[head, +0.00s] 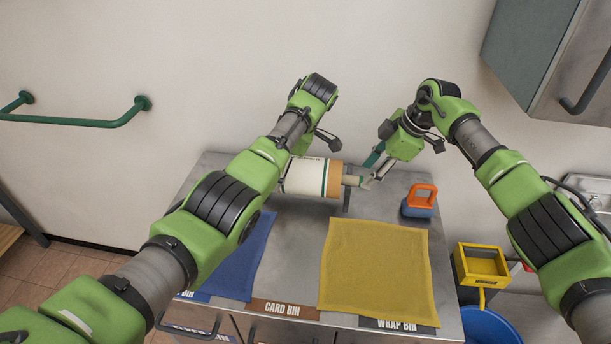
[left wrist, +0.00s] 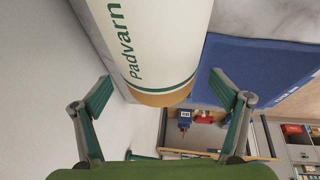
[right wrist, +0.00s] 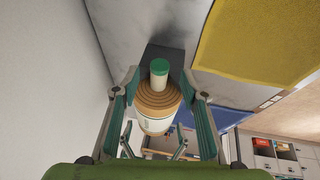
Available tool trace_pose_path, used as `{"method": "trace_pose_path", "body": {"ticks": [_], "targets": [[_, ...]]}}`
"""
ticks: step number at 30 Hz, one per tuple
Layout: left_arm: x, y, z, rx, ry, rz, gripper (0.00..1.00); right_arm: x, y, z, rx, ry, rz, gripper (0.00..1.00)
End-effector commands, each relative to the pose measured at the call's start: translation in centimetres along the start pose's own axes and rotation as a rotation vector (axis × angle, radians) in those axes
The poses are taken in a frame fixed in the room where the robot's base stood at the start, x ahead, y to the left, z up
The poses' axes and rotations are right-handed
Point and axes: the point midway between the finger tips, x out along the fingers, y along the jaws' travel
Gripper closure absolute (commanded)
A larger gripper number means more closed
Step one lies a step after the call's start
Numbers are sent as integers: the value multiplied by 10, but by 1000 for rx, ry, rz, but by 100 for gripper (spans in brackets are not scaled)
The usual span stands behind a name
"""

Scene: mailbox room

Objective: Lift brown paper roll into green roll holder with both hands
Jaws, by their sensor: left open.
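The paper roll (head: 305,177) is white-labelled with brown ends and lies sideways at the back of the bench.
A dark block (right wrist: 165,58) shows by the roll. On the bench lie a blue mat (head: 240,262), a yellow mat (head: 375,265) and an orange-handled blue object (head: 419,200). A yellow box (head: 482,264) is right of the bench. A grey cabinet (head: 540,50) hangs upper right.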

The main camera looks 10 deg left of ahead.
Motion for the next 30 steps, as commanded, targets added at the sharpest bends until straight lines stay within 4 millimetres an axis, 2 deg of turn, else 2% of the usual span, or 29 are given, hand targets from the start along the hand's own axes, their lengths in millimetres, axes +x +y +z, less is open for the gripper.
{"method": "trace_pose_path", "body": {"ticks": [3,9,20,25,28,29,30], "targets": [[19,0,0,0,1,-2,9,20,-1,0,1,1,-2,60],[37,0,0,1,0,-1,9,37,0,-1,0,0,-1,60],[40,0,0,0,-1,1,9,41,0,0,0,0,0,60],[40,0,0,0,-1,1,51,41,0,0,0,0,0,100],[40,0,0,0,0,1,77,41,0,0,0,0,0,100],[40,0,0,0,0,1,81,41,0,0,0,0,0,100],[40,0,0,0,0,1,81,41,0,0,0,0,0,100]]}}
